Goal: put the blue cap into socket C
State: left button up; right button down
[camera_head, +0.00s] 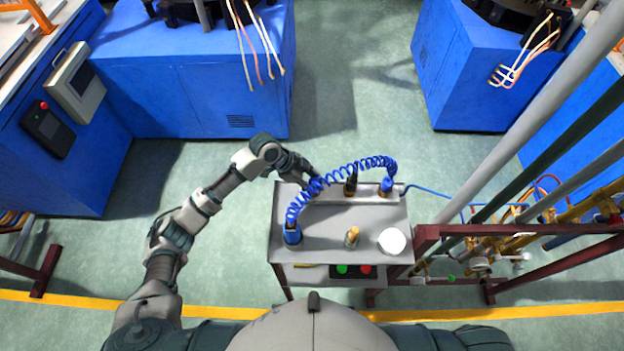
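A small grey metal table (330,257) stands in front of me with a raised strip (333,198) along its back edge. A blue cap-like connector (292,234) stands upright at the table's front left. A coiled blue hose (342,170) arcs from it to a second blue connector (386,186) at the strip's right end. A black fitting (351,186) stands beside that one. I cannot read any socket letters. My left gripper (308,178) is over the strip's left end, behind the hose; its fingers are too small and dark to judge. My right gripper is out of view.
A brass fitting (352,236) and a white round disc (392,241) are on the table's front right. Green and red buttons (354,269) sit below. Pipes and a dark red frame (430,240) crowd the right side. Blue machines (200,90) stand behind.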

pick_arm(q)
jog(key=shift+f, duration=0.65)
jog(key=o, duration=1)
jog(key=shift+o, duration=1)
notch_tip(320, 180, up, 7)
jog(key=p, duration=0.6)
jog(key=shift+r+p, duration=0.95)
jog(key=shift+r, duration=0.15)
jog(key=shift+f, duration=0.1)
